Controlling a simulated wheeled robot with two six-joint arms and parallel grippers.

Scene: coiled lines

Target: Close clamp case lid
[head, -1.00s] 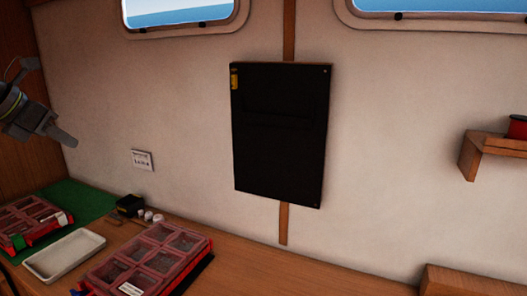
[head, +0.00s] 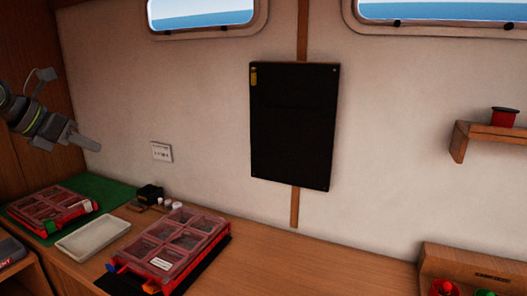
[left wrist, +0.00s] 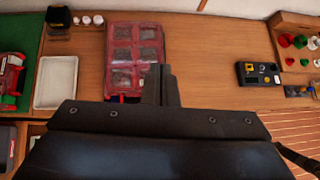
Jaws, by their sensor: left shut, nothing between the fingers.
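A red case (head: 168,248) with a clear reddish, compartmented lid lies on the bench in the middle. It also shows in the left wrist view (left wrist: 122,53). A second, similar red case (head: 52,210) lies on a green mat at the left. Both lids look down, though I cannot tell whether they are latched or which case is the clamp case. My left gripper (head: 92,144) is shut and empty, held in the air above the bench at the left. In the left wrist view its fingers (left wrist: 158,72) overlap the middle case's lower right edge. My right gripper is out of view.
A white tray (head: 94,237) lies between the cases. A small black item (head: 150,192) and white pieces stand behind. A wooden rack (head: 470,270) stands at the right. The bench between is clear.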

